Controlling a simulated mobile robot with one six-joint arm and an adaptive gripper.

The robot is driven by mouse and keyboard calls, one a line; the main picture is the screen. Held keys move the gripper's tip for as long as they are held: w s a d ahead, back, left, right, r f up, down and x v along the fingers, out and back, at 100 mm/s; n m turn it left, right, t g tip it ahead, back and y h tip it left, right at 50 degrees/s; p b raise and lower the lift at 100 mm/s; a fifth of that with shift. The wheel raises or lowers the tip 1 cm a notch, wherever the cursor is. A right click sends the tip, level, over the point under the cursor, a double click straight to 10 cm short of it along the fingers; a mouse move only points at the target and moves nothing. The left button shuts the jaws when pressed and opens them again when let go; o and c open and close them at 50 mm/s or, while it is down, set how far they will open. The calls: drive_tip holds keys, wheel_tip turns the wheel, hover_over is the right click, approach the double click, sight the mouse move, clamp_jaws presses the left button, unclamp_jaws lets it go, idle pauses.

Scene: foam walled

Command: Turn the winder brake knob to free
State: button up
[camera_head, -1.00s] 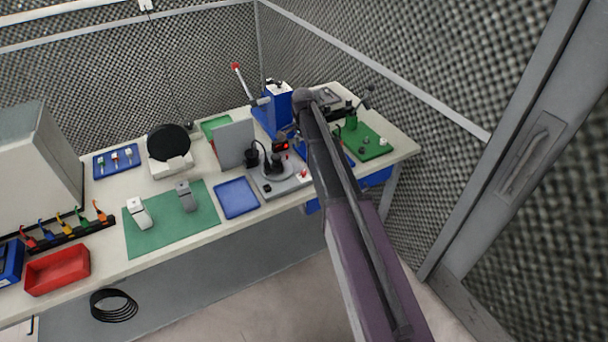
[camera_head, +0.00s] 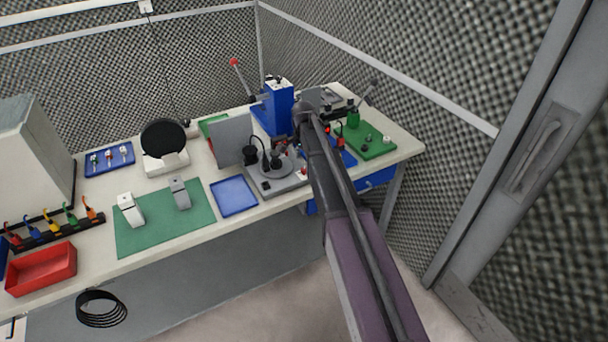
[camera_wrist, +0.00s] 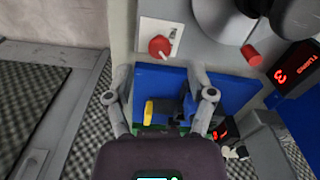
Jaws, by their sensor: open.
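The winder (camera_head: 270,185) is a grey machine with a round disc at the front of the bench. In the wrist view a red knob (camera_wrist: 159,46) with a pale pointer sits on a white plate at the winder's edge; the pointer slants down to the right. A second red knob (camera_wrist: 252,54) is on the grey body to the right. I cannot read which is the brake. My gripper (camera_wrist: 160,73) is open and empty, its fingers spread below the first knob, apart from it in the picture. In the head view my arm hides the gripper.
A blue tray (camera_wrist: 235,90) with yellow and blue parts lies beneath the fingers. A red-digit display (camera_wrist: 292,70) stands at right. A grey upright panel (camera_head: 231,140) and blue press (camera_head: 278,108) stand near the winder. An empty blue tray (camera_head: 234,196) lies left of it.

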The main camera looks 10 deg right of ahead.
sight(304, 169)
drive_tip(key=shift+f+b, duration=2.2)
drive_tip(key=shift+f, duration=0.3)
clamp_jaws()
drive_tip(key=shift+d, duration=0.1)
